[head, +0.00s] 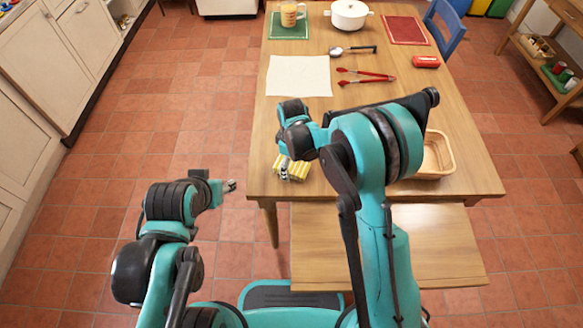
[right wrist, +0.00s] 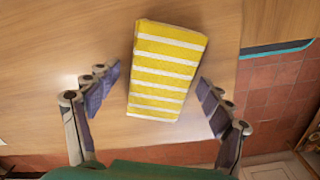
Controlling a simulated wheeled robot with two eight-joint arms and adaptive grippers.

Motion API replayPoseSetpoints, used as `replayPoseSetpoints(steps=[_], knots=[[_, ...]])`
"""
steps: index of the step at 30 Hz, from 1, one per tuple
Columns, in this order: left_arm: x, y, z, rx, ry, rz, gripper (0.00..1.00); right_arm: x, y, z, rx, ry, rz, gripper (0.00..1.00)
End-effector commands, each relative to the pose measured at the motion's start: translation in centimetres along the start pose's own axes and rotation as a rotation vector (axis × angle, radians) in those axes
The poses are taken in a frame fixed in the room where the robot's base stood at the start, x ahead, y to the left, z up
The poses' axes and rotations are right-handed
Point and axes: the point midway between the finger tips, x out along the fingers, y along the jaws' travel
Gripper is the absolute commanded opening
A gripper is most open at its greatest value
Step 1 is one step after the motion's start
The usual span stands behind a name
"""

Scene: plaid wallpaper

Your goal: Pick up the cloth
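The cloth (head: 300,171) is a folded yellow block with white stripes, lying near the front left corner of the wooden table. In the right wrist view the cloth (right wrist: 167,70) lies slightly tilted, between and beyond the fingertips. My right gripper (head: 285,168) is above the cloth and hides part of it in the head view. In the right wrist view my right gripper (right wrist: 159,82) is open, with a finger on either side of the cloth and a gap to each. My left gripper (head: 231,186) is off the table's left side, away from the cloth; its opening is too small to judge.
The table (head: 465,150) also holds a white sheet (head: 298,75), red tongs (head: 365,76), a spoon (head: 350,50), a white pot (head: 348,14), a mug (head: 290,14) and a wooden tray (head: 446,150). A bench (head: 440,245) stands in front. Floor is free at left.

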Motion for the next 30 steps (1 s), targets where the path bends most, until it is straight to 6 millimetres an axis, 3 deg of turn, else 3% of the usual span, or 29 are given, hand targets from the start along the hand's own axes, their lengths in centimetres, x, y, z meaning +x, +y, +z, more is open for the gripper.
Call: replayPoseSetpoints(steps=[1,5,9,19,26,30], knots=[[0.0,0.0,0.0,0.0,0.0,0.0,0.47,0.0,0.0,0.0,0.0,0.0,0.0,0.65],[0.0,0.0,0.0,0.0,0.0,0.0,0.47,0.0,0.0,0.0,0.0,0.0,0.0,0.31],[0.0,0.0,0.0,0.0,0.0,0.0,0.47,0.0,0.0,0.0,0.0,0.0,0.0,0.23],[-0.4,0.0,-0.3,0.0,0.0,0.0,0.47,-0.9,0.0,0.0,0.0,0.0,0.0,0.23],[-1.8,0.0,-1.3,0.0,0.0,0.0,0.47,-4.5,0.0,0.0,0.0,0.0,0.0,0.23],[-2.6,0.0,-1.9,0.0,0.0,0.0,0.47,-6.3,-0.4,3.2,0.004,0.0,0.0,0.23]])
